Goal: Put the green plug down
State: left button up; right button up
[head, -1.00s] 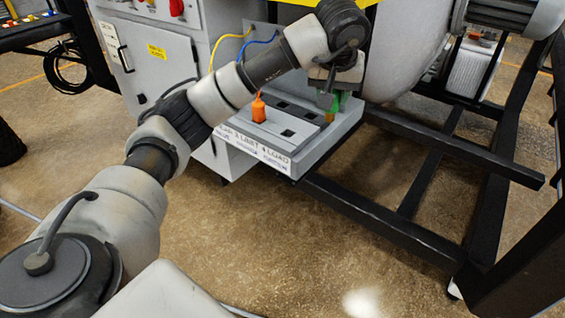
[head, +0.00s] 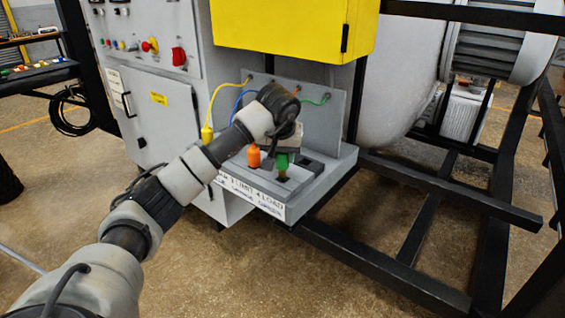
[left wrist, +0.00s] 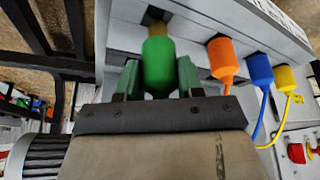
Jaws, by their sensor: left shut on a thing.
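The green plug (head: 282,162) is upright in my left gripper (head: 281,158), over the front part of the grey socket box (head: 318,185), just right of the orange plug (head: 254,156). In the left wrist view, the green plug (left wrist: 158,66) sits between the two green fingers of my left gripper (left wrist: 158,80), which is shut on it. Its tan tip points at a dark square socket (left wrist: 152,18). I cannot tell whether the tip has entered the socket. My right gripper is not in view.
In the left wrist view, the orange plug (left wrist: 222,60), blue plug (left wrist: 259,68) and yellow plug (left wrist: 285,78) stand in a row beside the green one, with cables. A yellow box (head: 290,25) is above the socket box. A black frame (head: 400,195) runs along its right.

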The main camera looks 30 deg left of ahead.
aim_at(283, 164)
pick_arm(q)
jog(key=shift+f, duration=1.3)
jog(key=shift+d, duration=0.1)
jog(key=shift+f, duration=0.3)
jog(key=o, duration=0.9)
